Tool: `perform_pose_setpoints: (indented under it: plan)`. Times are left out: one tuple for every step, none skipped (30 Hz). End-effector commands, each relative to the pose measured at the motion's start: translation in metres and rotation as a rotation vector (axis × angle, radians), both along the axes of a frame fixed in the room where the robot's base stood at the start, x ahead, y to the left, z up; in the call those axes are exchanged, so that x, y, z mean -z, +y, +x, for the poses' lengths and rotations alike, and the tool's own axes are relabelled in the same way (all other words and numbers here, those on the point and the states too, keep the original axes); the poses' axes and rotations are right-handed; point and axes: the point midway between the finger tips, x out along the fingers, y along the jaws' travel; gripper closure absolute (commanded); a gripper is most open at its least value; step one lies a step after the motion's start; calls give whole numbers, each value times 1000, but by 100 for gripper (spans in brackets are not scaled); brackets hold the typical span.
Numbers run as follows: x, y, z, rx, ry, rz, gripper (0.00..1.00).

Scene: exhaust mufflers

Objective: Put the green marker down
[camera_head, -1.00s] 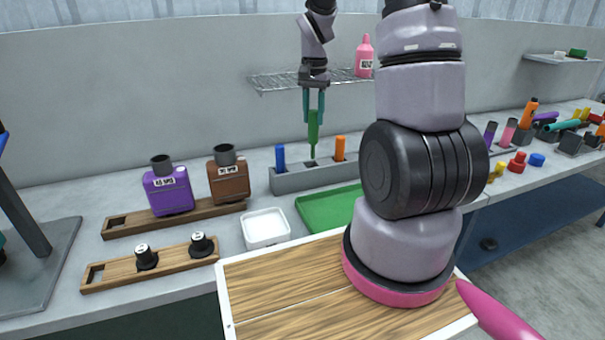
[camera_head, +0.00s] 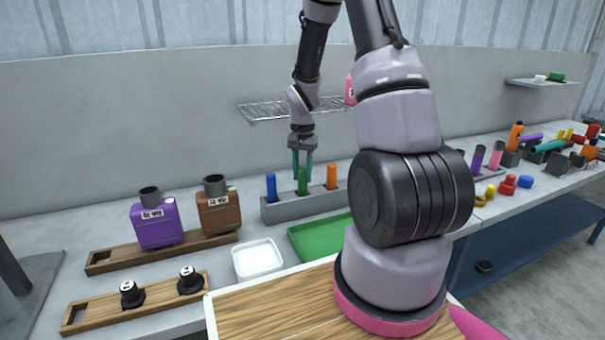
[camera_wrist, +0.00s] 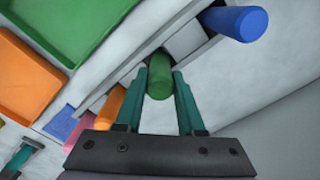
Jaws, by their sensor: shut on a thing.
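The green marker (camera_head: 302,184) stands upright in the middle of the grey holder (camera_head: 283,212), between a blue marker and an orange marker. Its lower end is inside the holder. My gripper (camera_head: 302,172) comes from above with its teal fingers on either side of the marker's top, shut on it. In the wrist view the green marker (camera_wrist: 160,76) shows between the two fingertips (camera_wrist: 165,80), with the holder (camera_wrist: 185,42) behind it.
The blue marker (camera_head: 271,187) and the orange marker (camera_head: 331,176) stand close on each side. A green tray (camera_head: 318,236) and a white dish (camera_head: 257,259) lie in front. A wire shelf (camera_head: 285,108) is on the wall behind.

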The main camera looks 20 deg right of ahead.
Motion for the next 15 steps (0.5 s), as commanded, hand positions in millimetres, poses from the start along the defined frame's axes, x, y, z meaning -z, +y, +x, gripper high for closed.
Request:
perform_pose_setpoints:
  plan:
    - [0, 0, 0, 0, 0, 0, 100]
    - [0, 0, 0, 0, 0, 0, 100]
    - [0, 0, 0, 0, 0, 0, 100]
    - [1, 0, 0, 0, 0, 0, 100]
    - [2, 0, 0, 0, 1, 1, 100]
    - [3, 0, 0, -1, 1, 1, 100]
    - [3, 0, 0, 0, 0, 0, 51]
    - [3, 0, 0, 0, 0, 0, 39]
    - [3, 0, 0, 0, 0, 0, 32]
    - [3, 0, 0, 0, 0, 0, 32]
    - [2, 0, 0, 0, 0, 0, 32]
    - [3, 0, 0, 0, 0, 0, 32]
    - [3, 0, 0, 0, 0, 0, 32]
    - [3, 0, 0, 0, 0, 0, 32]
    - [3, 0, 0, 0, 0, 0, 32]
